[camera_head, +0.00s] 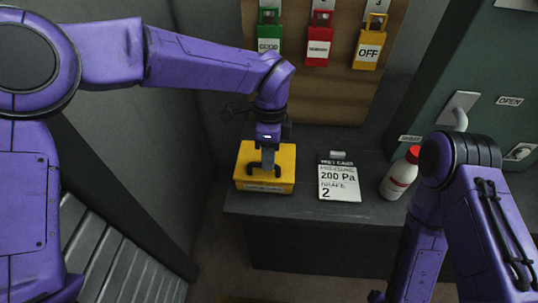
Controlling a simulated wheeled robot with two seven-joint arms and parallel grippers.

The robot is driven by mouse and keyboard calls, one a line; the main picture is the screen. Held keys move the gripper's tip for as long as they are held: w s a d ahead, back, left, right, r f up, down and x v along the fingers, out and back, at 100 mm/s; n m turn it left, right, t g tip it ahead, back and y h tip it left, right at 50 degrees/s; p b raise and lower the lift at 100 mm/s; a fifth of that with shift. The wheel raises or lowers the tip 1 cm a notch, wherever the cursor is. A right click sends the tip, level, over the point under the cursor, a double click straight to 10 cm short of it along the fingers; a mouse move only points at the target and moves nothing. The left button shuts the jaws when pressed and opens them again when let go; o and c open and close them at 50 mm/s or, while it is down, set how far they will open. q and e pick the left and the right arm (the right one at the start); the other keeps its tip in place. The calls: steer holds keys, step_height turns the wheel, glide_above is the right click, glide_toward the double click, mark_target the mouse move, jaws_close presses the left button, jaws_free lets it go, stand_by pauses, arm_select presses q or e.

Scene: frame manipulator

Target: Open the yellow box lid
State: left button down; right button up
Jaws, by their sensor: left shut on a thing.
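The yellow box (284,168) stands on the left part of the dark grey counter, with a label on its front edge. Its lid looks closed from above. My left gripper (264,166) points down over the top of the box and is shut on a dark handle in the middle of the lid. The gripper hides part of the handle and the back of the lid. My right arm comes in at the lower right, but its gripper is not visible.
A clipboard card (339,183) lies right of the box, with a white bottle with a red cap (399,174) beyond it. Green (269,36), red (318,38) and yellow (369,46) tagged padlocks hang on the wooden board behind. Walls close in on the left.

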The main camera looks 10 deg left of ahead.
arm_select(q)
steer(key=w+r+g+p, duration=0.1)
steer(key=p, duration=0.1)
steer(key=w+r+g+p, duration=0.1)
steer(key=p, duration=0.1)
steer(key=shift+r+p, duration=0.3)
steer(key=shift+w+r+g+p, duration=0.2)
steer(key=shift+w+g+p, duration=0.1)
steer(key=shift+g, duration=0.1)
steer(key=shift+w+a+r, duration=0.1)
steer(key=shift+w+r, duration=0.35)
steer(key=shift+w, duration=0.35)
steer(key=shift+w+r, duration=0.45)
steer(key=shift+w, duration=0.35)
